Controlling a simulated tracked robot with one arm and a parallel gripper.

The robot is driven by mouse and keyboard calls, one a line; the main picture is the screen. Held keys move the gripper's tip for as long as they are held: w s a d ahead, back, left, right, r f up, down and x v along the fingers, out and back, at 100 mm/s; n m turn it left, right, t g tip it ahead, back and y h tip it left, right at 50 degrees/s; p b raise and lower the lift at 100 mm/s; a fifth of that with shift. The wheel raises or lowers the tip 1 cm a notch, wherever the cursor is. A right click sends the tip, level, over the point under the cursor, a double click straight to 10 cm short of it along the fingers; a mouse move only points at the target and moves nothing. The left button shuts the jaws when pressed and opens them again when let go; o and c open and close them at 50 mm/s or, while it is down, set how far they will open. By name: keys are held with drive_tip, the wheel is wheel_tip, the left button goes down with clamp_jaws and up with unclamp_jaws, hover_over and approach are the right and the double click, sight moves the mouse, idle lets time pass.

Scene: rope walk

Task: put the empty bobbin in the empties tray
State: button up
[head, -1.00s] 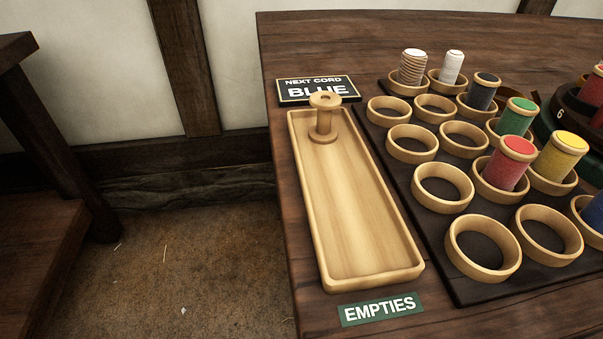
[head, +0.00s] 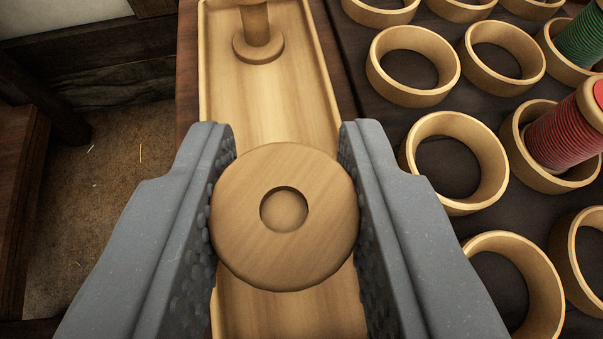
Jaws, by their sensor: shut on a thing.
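My gripper (head: 284,210) is shut on a bare wooden bobbin (head: 250,255), seen from its round top flange with a hole in the middle. Both grey jaws touch the flange's sides. The bobbin is over the long wooden empties tray (head: 330,85); I cannot tell whether its hidden lower end touches the tray floor. Another bare bobbin (head: 257,30) stands upright in the far part of the tray, its top cut off by the frame.
Several empty ring holders (head: 408,30) sit on a dark board right of the tray. A red bobbin (head: 565,135) and a green bobbin (head: 585,40) stand in rings at the right. Floor (head: 110,150) lies left of the table.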

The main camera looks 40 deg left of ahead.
wheel_tip(320, 180, down, 3)
drive_tip(key=shift+r+b, duration=0.1)
drive_tip(key=shift+b, duration=0.4)
drive_tip(key=o, duration=0.9)
drive_tip(key=p+v, duration=0.2)
drive_tip(key=v, duration=1)
